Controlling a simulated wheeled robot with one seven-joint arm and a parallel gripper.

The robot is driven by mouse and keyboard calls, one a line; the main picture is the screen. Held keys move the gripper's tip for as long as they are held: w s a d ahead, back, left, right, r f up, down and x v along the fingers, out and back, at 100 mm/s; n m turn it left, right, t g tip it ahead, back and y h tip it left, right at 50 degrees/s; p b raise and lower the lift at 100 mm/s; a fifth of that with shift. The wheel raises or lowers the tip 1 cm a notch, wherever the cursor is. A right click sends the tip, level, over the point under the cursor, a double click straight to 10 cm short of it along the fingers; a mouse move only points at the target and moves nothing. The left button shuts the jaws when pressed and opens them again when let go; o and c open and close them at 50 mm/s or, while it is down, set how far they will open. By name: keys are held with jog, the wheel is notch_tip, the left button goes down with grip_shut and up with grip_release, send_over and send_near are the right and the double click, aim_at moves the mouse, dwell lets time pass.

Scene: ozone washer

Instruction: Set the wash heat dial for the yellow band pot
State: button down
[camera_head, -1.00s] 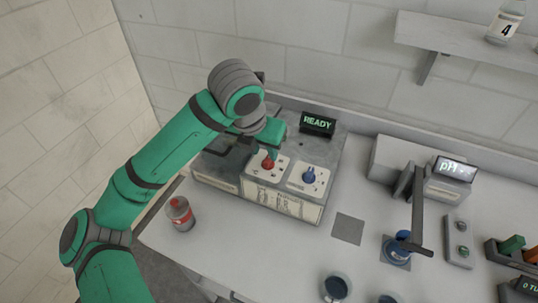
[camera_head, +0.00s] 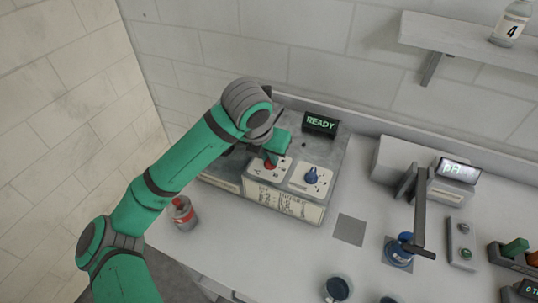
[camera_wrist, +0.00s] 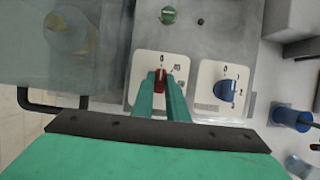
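The washer (camera_head: 330,160) has two white dial plates on its sloped top. My gripper (camera_wrist: 161,82) points down at the red dial (camera_wrist: 161,73), one green finger on each side of it. The gap is about the dial's width, and I cannot tell whether the fingers press on it. The red dial also shows under the fingertips in the head view (camera_head: 270,166). The blue dial (camera_wrist: 225,91) is free on the right plate. Plate marks are too small to read. In the wrist view, a round thing with a yellowish ring (camera_wrist: 75,35) shows dimly through the clear cover at left.
A READY display (camera_head: 320,124) stands at the washer's back. A red-banded bottle (camera_head: 183,213) stands left of the washer. A grey square pad (camera_head: 350,229) lies to the right. Beyond it are a blue container (camera_head: 398,252) and a pH meter (camera_head: 455,172).

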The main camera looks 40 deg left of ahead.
jog(key=shift+a, duration=0.1)
jog(key=m+h, duration=0.1)
jog(key=m, duration=0.2)
jog(key=shift+a+r+m, duration=0.1)
jog(key=shift+a+m, duration=0.05)
jog(key=shift+m, duration=0.25)
jog(key=m+h, duration=0.2)
jog(key=m, duration=0.2)
jog(key=shift+w+a+m, duration=0.1)
jog(key=shift+a+m, duration=0.05)
jog(key=shift+m, duration=0.15)
jog(key=m+g+h, duration=0.1)
jog(key=m, duration=0.3)
jog(key=shift+w+m, duration=0.1)
jog(key=shift+m, duration=0.2)
jog(key=shift+w+a+m+g+h, duration=0.1)
jog(key=shift+m+g+h, duration=0.3)
jog(key=shift+m, duration=0.75)
jog(key=shift+w+m+g+h, duration=0.1)
jog(key=shift+m+g+h, duration=0.1)
jog(key=shift+m+g, duration=0.7)
jog(key=shift+m+t, duration=0.3)
jog(key=shift+m, duration=0.05)
jog(key=c, duration=1.7)
grip_release()
jog(key=shift+c, duration=0.2)
